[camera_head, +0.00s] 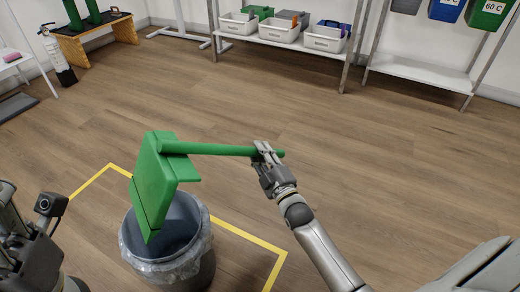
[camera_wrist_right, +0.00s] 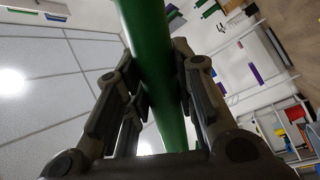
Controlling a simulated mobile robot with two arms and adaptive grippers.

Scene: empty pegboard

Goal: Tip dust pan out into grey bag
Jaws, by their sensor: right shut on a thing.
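The green dust pan (camera_head: 157,185) is tilted on edge over the mouth of the grey bin, its pan hanging down at the left end of its long handle (camera_head: 215,150). My right gripper (camera_head: 266,152) is shut on the handle near its right end. In the right wrist view the green handle (camera_wrist_right: 150,60) runs between the fingers. The grey bag (camera_head: 180,268) lines the bin and folds over its rim. The pan's lower edge hides part of the opening, and no dust is visible. My left gripper (camera_head: 25,245) is at the lower left edge, partly cut off, away from the bin.
Yellow tape (camera_head: 245,236) marks a square on the wooden floor around the bin. Shelves with grey trays (camera_head: 272,30) stand at the back. A fire extinguisher (camera_head: 58,55) and a wooden stand (camera_head: 98,38) are at the back left. The floor between is clear.

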